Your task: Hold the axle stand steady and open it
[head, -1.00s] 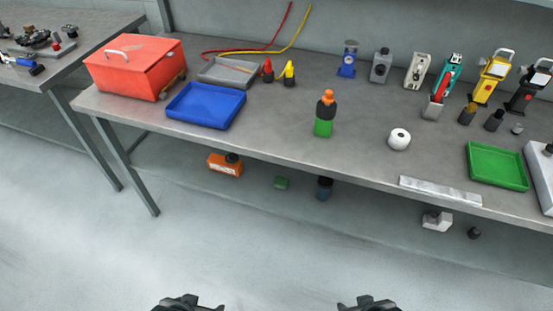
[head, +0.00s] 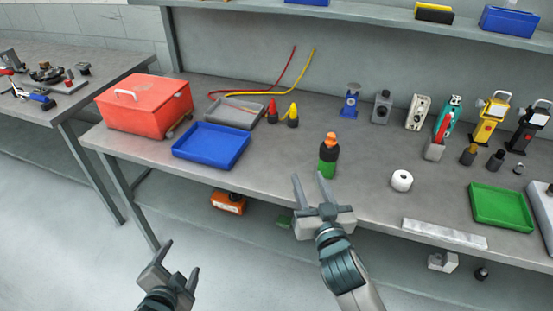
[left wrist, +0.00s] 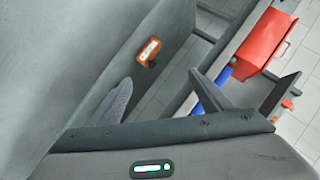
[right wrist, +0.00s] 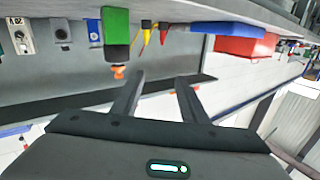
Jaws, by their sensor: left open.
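No thing is plainly recognisable as the axle stand. An upright green, black and orange bottle-like item (head: 328,157) stands near the table's front edge. It shows upside down in the right wrist view (right wrist: 116,32). A small blue stand-like item (head: 350,101) stands further back. My right gripper (head: 309,178) is open and empty, in front of and slightly left of the green item, apart from it. My left gripper (head: 182,260) is open and empty, low over the floor in front of the table. Its fingers also show in the left wrist view (left wrist: 246,80).
A blue tray (head: 211,146) and a red box (head: 145,104) stand on the left of the table. A white roll (head: 401,181), a pale bar (head: 444,234) and a green tray (head: 502,207) lie to the right. Several tools stand along the back. An orange container (head: 228,203) is below.

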